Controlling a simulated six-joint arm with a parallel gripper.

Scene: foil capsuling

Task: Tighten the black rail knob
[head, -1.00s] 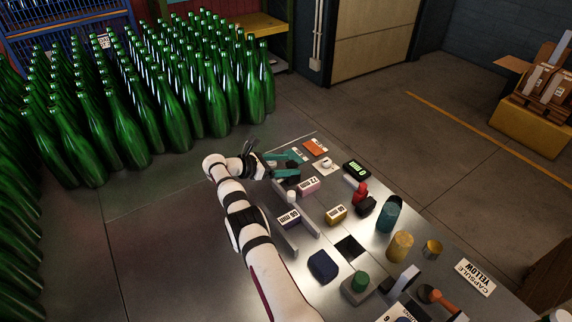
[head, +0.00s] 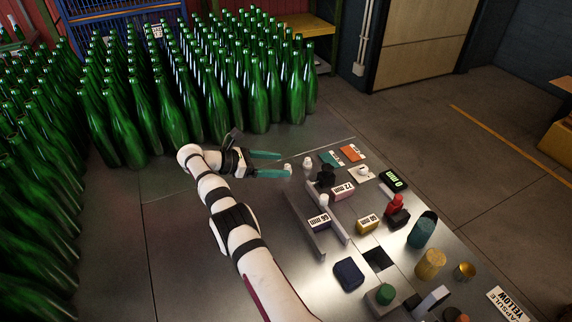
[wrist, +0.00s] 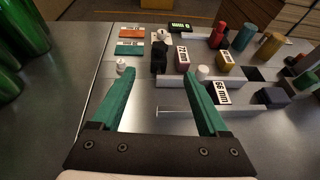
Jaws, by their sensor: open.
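The black rail knob (head: 326,176) stands at the far end of the pale rails, beside the pink 72 mm block (head: 343,191). In the wrist view the black knob (wrist: 159,57) shows upright beyond my fingertips, between them across the picture. My gripper (head: 284,164) has teal fingers spread apart with nothing between them. It is left of the knob and apart from it. In the wrist view my gripper (wrist: 158,76) also shows open and empty. The pale rails (head: 302,222) run from the knob toward the front, with a purple 66 mm block (head: 319,221) between them.
A small white-topped peg (wrist: 121,66) stands near my left fingertip. Teal (head: 331,159) and orange (head: 352,153) cards lie behind the knob. A yellow block (head: 368,222) and red knob (head: 396,204) are to the right. Green bottles (head: 170,115) crowd the back left. Bare table lies left of the rails.

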